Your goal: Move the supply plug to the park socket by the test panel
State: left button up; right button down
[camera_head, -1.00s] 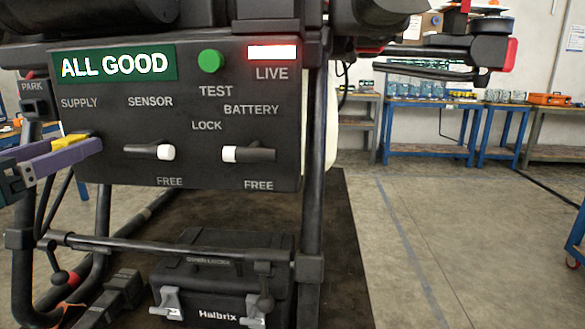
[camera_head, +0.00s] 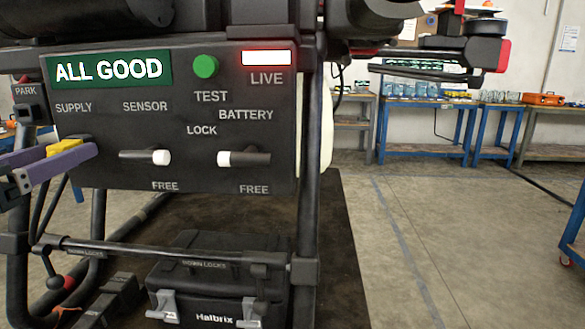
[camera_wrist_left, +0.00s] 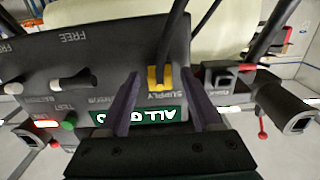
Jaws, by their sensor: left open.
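The yellow supply plug (camera_head: 65,146) sits at the SUPPLY place on the left of the black test panel (camera_head: 200,130). It also shows in the left wrist view (camera_wrist_left: 158,80), with a black cable running from it. My left gripper (camera_head: 72,149) has purple fingers, open on either side of the plug. In the left wrist view the gripper (camera_wrist_left: 160,76) shows a gap between each finger and the plug. The park socket (camera_head: 27,113), a black block under the PARK label, is left of the panel. My right gripper is not in view.
The panel screen (camera_head: 110,68) reads ALL GOOD and the LIVE lamp (camera_head: 266,58) is lit. Two levers, sensor (camera_head: 146,157) and battery (camera_head: 244,158), stick out nearby. A black frame bar (camera_head: 160,247) and a case (camera_head: 217,295) are below. Open floor lies right.

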pick_arm(q)
jog(key=shift+p, duration=0.3)
dwell(0.4)
grip_shut()
dwell(0.5)
jog(key=shift+s, duration=0.15)
dwell(0.9)
jog(key=shift+s+a+p, duration=0.15)
jog(key=shift+s+p, duration=0.7)
jog(key=shift+s, duration=0.6)
jog(key=shift+s+a+p, duration=0.1)
jog(key=shift+s+p, duration=0.75)
jog(key=shift+s, duration=0.55)
